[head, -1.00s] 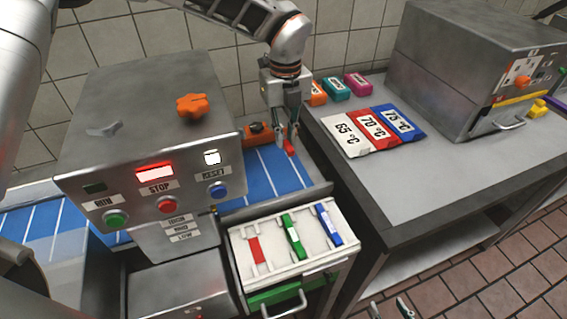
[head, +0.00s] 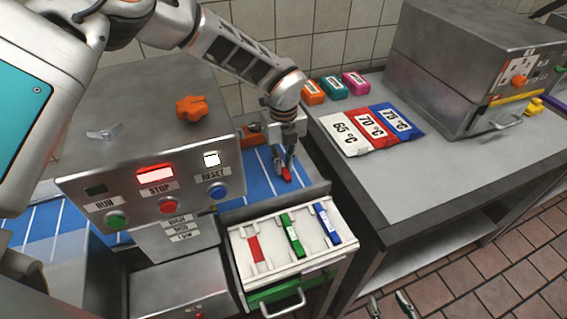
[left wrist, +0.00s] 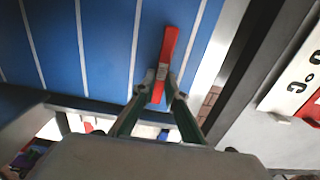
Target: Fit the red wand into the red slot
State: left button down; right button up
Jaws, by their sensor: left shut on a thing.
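The red wand (head: 286,174) is in the jaws of my left gripper (head: 284,166), over the blue striped belt near its right edge. In the left wrist view the wand (left wrist: 169,45) points away from my left gripper (left wrist: 160,88), whose fingertips close on its near part. I cannot tell whether the wand touches the belt. The red slot (head: 254,248) is the left one in the white tray (head: 270,262) of the open drawer, and looks empty. My right gripper (head: 390,306) shows only its fingertips, spread apart, at the bottom edge.
A green wand (head: 291,234) and a blue wand (head: 327,223) lie in the tray's other slots. The steel machine (head: 150,150) with buttons stands left of the belt. A steel table (head: 420,180) with temperature cards (head: 371,129) stands to the right.

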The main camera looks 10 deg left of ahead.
pick_arm(q)
jog(key=shift+f, duration=0.2)
jog(key=c, duration=2)
grip_release()
jog(key=shift+c, duration=0.2)
jog(key=shift+r, duration=0.1)
